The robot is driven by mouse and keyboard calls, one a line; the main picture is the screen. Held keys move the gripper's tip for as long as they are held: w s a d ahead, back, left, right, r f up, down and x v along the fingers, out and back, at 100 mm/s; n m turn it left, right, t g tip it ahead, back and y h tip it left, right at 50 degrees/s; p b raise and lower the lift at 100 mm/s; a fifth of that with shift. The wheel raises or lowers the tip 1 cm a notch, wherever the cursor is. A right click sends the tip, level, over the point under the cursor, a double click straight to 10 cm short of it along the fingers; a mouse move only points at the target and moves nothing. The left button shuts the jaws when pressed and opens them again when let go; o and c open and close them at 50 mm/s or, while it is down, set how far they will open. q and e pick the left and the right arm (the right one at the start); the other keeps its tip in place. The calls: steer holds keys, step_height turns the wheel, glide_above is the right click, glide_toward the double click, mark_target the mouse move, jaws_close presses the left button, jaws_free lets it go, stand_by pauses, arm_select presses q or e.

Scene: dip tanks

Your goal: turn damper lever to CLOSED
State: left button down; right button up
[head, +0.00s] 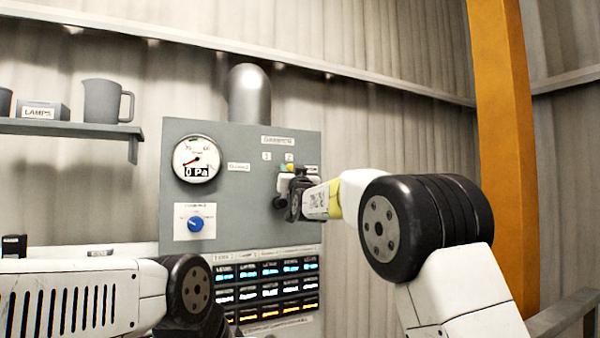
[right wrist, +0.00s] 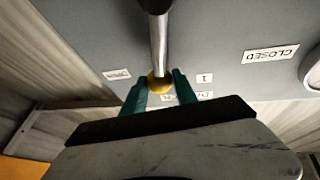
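The damper lever shows in the right wrist view as a metal rod (right wrist: 159,45) with a black grip at its upper end and a brass-coloured part at its lower end. My right gripper (right wrist: 160,76) has its two teal fingers apart, one on each side of the brass part, with gaps visible. A CLOSED label (right wrist: 271,54) is on the panel to the right. In the head view my right gripper (head: 297,197) is at the grey panel (head: 245,205) and hides most of the lever; a black knob (head: 279,203) shows beside it. My left gripper is out of view.
The panel carries a pressure gauge (head: 196,159) reading 0 Pa and a blue knob (head: 195,224). A lit display block (head: 265,288) is below. A shelf (head: 60,127) with a jug (head: 102,101) is at left; an orange post (head: 503,120) stands at right.

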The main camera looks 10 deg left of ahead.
jaws_close()
stand_by(1.1)
